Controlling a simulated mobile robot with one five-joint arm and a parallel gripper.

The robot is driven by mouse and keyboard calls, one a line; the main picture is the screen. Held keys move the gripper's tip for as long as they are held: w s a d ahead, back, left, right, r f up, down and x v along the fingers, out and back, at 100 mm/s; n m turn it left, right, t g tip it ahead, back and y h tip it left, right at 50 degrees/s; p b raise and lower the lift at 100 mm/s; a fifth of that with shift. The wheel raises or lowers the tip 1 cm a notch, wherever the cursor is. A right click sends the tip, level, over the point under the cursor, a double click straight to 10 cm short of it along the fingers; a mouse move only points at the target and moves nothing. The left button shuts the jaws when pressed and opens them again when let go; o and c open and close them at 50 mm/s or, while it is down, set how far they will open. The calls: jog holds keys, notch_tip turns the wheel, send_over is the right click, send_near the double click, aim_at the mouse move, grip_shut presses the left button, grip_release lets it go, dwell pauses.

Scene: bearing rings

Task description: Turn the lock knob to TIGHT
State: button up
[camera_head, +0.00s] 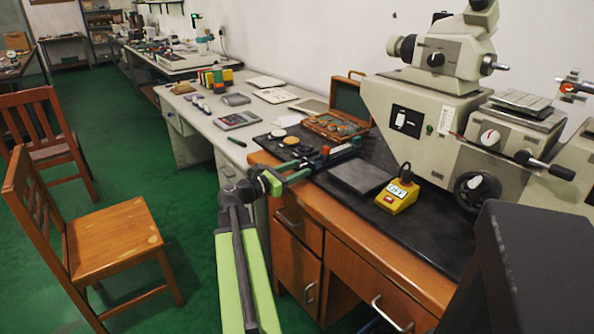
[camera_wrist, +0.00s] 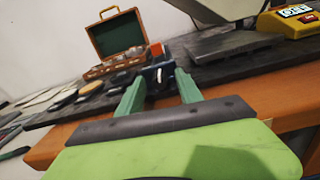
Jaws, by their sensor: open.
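My gripper (camera_head: 303,169) is open beside the front edge of the black-topped wooden bench. Its two green fingers also show in the wrist view (camera_wrist: 160,82), spread with a gap between them. A small blue device with red parts (camera_head: 342,152) stands at the bench edge, just beyond the fingertips. I cannot tell if this part is the lock knob. No TIGHT marking is readable.
An open wooden case (camera_head: 345,112) lies behind the blue device. A dark flat plate (camera_head: 360,177) and a yellow box (camera_head: 397,193) with a label stand to the right. A large beige machine (camera_head: 430,115) fills the bench's back right. A wooden chair (camera_head: 112,243) stands on the green floor.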

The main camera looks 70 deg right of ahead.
jog(key=shift+c, duration=0.4)
grip_shut()
jog(key=shift+m, duration=0.7)
jog(key=shift+o, duration=0.4)
grip_release()
jog(key=v, duration=1.7)
jog(key=shift+w+a, duration=0.2)
jog(key=shift+f, duration=0.1)
